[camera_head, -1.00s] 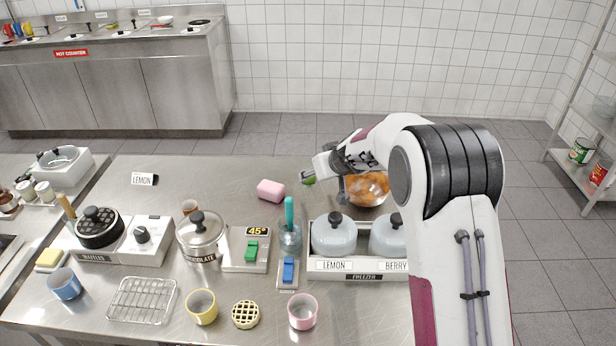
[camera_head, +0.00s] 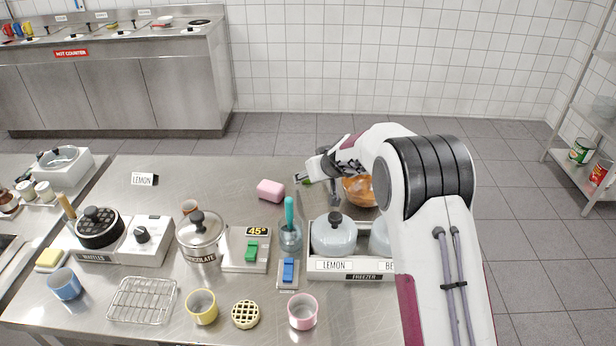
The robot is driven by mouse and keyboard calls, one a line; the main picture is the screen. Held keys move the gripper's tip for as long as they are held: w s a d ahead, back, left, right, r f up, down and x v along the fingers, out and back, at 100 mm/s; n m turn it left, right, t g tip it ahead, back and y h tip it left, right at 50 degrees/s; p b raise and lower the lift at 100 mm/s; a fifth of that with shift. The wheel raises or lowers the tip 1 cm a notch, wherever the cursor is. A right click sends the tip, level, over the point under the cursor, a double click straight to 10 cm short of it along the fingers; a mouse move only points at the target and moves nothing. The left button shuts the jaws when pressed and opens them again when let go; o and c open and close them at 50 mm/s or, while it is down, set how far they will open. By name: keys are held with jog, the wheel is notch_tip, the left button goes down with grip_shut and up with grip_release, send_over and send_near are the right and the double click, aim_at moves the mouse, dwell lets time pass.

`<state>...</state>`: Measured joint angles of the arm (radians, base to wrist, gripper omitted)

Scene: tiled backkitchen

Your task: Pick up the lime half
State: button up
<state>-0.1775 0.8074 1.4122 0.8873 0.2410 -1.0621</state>
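A small bit of green, likely the lime half (camera_head: 298,178), shows at the fingertip end of my gripper (camera_head: 306,179), right of the pink block. Most of it is hidden by my gripper. My gripper is low over the back of the steel table and seen from behind, so I cannot tell if its fingers are open, touching the green thing or shut on it.
An orange-brown bowl (camera_head: 358,192) stands just right of my gripper, partly behind my arm. The pink block (camera_head: 270,190) lies to the left. The freezer box with lidded pots (camera_head: 334,236) and a cup with a teal-handled tool (camera_head: 290,238) stand in front.

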jog(key=shift+w+a+f, duration=0.2)
jog(key=shift+w+f, duration=0.2)
jog(key=shift+f, duration=0.1)
jog(key=c, duration=1.2)
